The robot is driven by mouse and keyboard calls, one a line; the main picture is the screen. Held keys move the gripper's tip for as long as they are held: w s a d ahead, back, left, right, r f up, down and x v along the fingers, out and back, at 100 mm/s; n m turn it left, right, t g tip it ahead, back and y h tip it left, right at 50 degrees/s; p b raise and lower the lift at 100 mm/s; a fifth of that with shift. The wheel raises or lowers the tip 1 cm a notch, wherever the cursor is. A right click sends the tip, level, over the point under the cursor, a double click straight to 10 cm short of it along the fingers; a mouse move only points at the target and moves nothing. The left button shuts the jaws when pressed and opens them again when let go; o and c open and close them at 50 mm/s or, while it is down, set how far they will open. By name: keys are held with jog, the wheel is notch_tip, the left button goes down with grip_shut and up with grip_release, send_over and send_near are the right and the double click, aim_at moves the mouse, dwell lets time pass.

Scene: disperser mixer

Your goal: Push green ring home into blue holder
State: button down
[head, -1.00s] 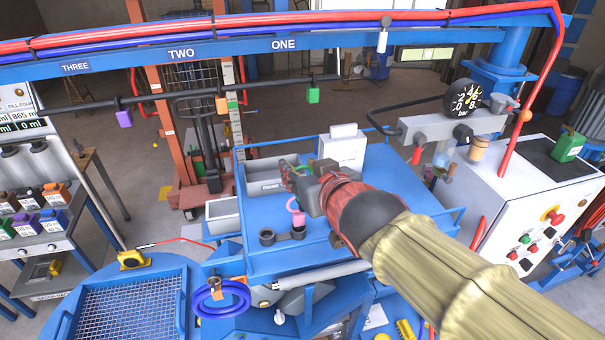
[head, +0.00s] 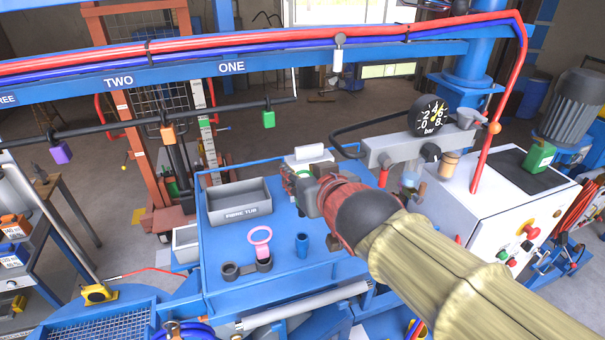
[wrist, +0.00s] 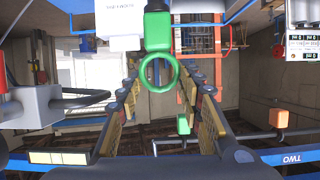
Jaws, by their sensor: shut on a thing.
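The green ring (wrist: 173,86) is a round loop on a green block with a dark end. In the wrist view it sits between the fingertips of my gripper (wrist: 161,78), which is shut on it. The blue holder (head: 302,246) is a short upright cup on the table, below and apart from my gripper. Its inside is too small to make out.
A pink ring (head: 261,236) stands in one of two joined dark cups (head: 230,271) left of the holder. A grey fibre tub (head: 240,208) is at the table's left, with a small dark cylinder (head: 332,243) right of the holder. A gauge manifold (head: 400,150) stands right.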

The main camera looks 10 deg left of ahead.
jog(key=b, duration=0.6)
send_over(302, 216)
jog(key=shift+w+a+f, duration=0.1)
jog(key=shift+w+f, duration=0.15)
jog(key=shift+f, duration=1.2)
jog(key=shift+w+f, duration=0.2)
jog(key=shift+f, duration=1.25)
jog(key=shift+f+b, duration=2.2)
jog(key=shift+b, duration=0.8)
jog(key=c, duration=1.4)
grip_release()
jog(key=o, duration=0.3)
jog(key=shift+r, duration=0.1)
jog(key=v, duration=1.2)
jog(key=shift+a, duration=0.1)
